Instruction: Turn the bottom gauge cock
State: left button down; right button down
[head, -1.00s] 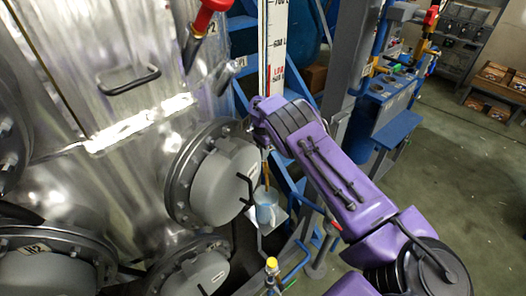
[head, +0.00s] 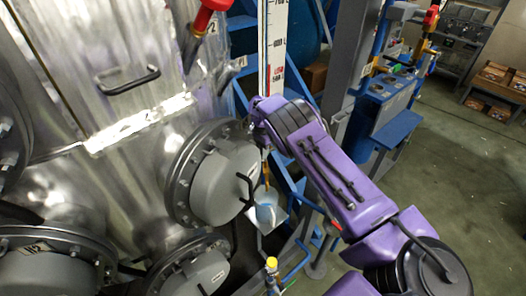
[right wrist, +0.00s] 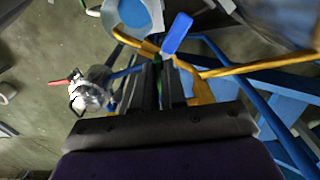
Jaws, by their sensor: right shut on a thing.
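The level gauge (head: 275,45), a white scale board with red marks, stands beside the shiny metal vessel in the head view. The bottom gauge cock (head: 265,174) is a small brass-yellow piece below it; my purple right arm partly covers this area. In the right wrist view, yellow metal parts and a blue lever (right wrist: 178,33) of the cock lie at the fingertips. My right gripper (right wrist: 168,66) is shut on the cock, with a bit of green between its fingers; the exact grip is mostly hidden. My left gripper is not in view.
Grey bolted flanges (head: 224,183) are close on the left. Blue steel framing (head: 283,170) stands behind. Open green floor (head: 440,190) lies to the right.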

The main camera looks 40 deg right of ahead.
dwell(0.4)
jog(key=shift+d+y+b, duration=0.2)
jog(key=shift+y+b, duration=0.3)
jog(key=shift+b, duration=0.5)
jog(key=shift+r, duration=0.45)
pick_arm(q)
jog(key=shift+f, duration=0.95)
pick_arm(e)
jog(key=c, duration=1.2)
grip_release()
